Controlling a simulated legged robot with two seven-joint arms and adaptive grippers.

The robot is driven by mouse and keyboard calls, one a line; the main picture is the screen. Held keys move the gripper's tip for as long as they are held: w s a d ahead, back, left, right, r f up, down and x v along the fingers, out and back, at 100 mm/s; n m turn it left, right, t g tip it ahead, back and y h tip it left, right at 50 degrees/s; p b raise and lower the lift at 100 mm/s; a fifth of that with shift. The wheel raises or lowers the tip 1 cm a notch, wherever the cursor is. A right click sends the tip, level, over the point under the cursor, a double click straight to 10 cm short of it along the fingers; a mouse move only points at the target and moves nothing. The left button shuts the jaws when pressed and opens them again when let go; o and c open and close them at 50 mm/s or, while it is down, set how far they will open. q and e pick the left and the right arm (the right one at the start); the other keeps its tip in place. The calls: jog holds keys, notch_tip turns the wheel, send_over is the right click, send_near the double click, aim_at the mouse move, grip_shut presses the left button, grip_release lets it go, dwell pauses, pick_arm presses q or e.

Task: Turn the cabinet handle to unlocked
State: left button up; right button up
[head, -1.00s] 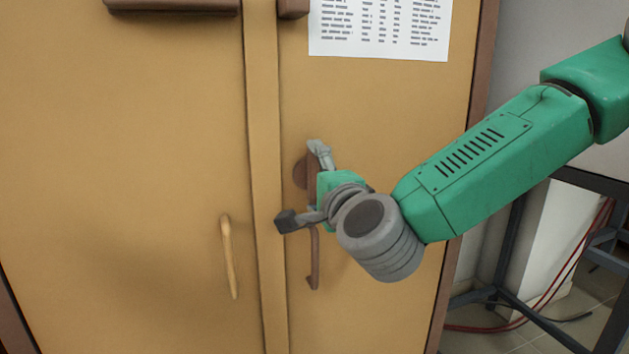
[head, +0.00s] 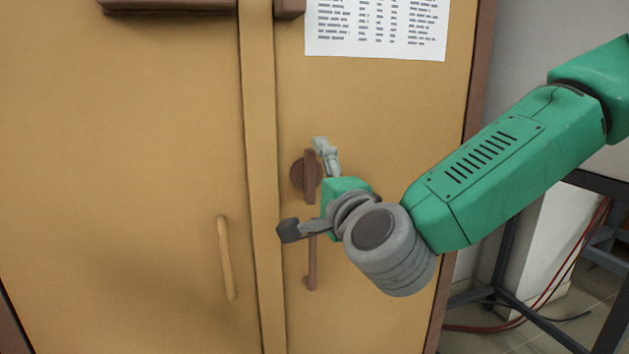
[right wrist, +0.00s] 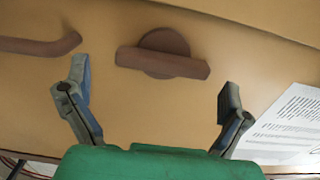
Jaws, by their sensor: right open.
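The cabinet (head: 150,150) is tan with two doors. Its brown turn handle (head: 309,178), a bar on a round base, is on the right door and stands upright in the head view. In the right wrist view the turn handle (right wrist: 163,58) lies ahead, between and beyond the fingertips. My right gripper (head: 304,187) is open and empty, with one finger above and one below at the handle's right side. In the right wrist view the gripper (right wrist: 148,92) shows its fingers spread wide, apart from the handle. My left gripper is not in view.
A brown pull (head: 312,265) is below the turn handle, partly behind my gripper, and a tan pull (head: 226,258) is on the left door. A printed sheet (head: 376,28) is on the right door. A dark metal frame (head: 512,270) with red cables stands at right.

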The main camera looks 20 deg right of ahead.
jog(key=s, duration=0.5)
jog(key=shift+s+d, duration=0.1)
jog(key=shift+d, duration=0.05)
dwell(0.3)
jog(key=s+f+n+g+y+p, duration=0.1)
jog(key=s+f+n+g, duration=0.15)
jog(key=f, duration=0.55)
jog(key=s+f+n+g+p, duration=0.2)
jog(key=f+n+g, duration=0.15)
jog(key=f, duration=0.45)
jog(key=s+f+n+g+y+p, duration=0.1)
jog(key=s+f+n+g, duration=0.2)
jog(key=f, duration=0.6)
jog(key=s+d+f+n+g+h+p, duration=0.1)
jog(key=s+d+f+n+g+p, duration=0.1)
jog(key=s+d+f+n+g, duration=0.2)
jog(key=s+d+f+n+g+h+p, duration=0.1)
jog(key=s+d+f+n+g, duration=0.3)
jog(key=s+f, duration=0.6)
jog(key=s+d+n+p, duration=0.1)
jog(key=s+d, duration=0.1)
jog(key=s, duration=0.6)
jog(key=shift+d+h, duration=0.3)
jog(key=shift+f, duration=0.1)
